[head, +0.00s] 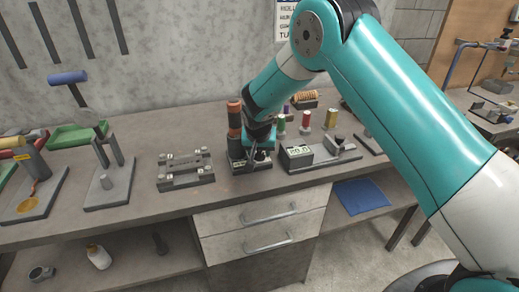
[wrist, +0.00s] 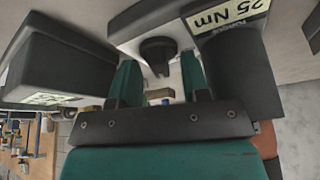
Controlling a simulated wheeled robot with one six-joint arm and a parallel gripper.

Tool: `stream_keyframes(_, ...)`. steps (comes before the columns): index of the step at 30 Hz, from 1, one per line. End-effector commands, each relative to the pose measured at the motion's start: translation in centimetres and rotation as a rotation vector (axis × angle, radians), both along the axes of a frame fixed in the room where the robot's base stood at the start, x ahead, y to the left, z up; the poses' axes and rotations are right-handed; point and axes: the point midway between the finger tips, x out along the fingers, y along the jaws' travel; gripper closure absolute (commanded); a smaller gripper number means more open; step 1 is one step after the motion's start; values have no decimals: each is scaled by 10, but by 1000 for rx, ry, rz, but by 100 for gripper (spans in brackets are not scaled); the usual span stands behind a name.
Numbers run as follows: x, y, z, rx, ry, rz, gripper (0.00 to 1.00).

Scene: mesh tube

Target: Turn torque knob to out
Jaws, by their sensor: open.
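The black torque knob (wrist: 158,50) shows in the wrist view, on a grey face beside a label reading "25 Nm" (wrist: 228,12) with the word torque partly visible. My gripper (wrist: 159,68) is open, with a green finger on each side of the knob. I cannot tell whether either finger touches it. In the head view, my gripper (head: 261,143) is low over the torque device (head: 240,166) on the bench and hides most of its top, including the knob.
A grey device with a display (head: 298,155) stands just right on the bench (head: 130,217). Several thread spools stand behind. A dark block (wrist: 62,60) is close beside my gripper in the wrist view.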

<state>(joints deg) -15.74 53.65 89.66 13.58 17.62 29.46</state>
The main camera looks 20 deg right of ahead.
Motion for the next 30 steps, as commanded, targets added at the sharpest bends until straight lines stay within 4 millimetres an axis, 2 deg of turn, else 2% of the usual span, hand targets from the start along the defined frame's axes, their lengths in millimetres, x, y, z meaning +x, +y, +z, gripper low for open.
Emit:
stream_keyframes(2, 0, 0, 0, 0, 0, 0, 57)
stream_keyframes(8, 0, 0, 0, 0, 0, 0, 100)
stream_keyframes(20, 0, 0, -1, 0, 1, 39, 100)
stream_keyframes(30, -1, -2, -3, 1, 2, 260, 100)
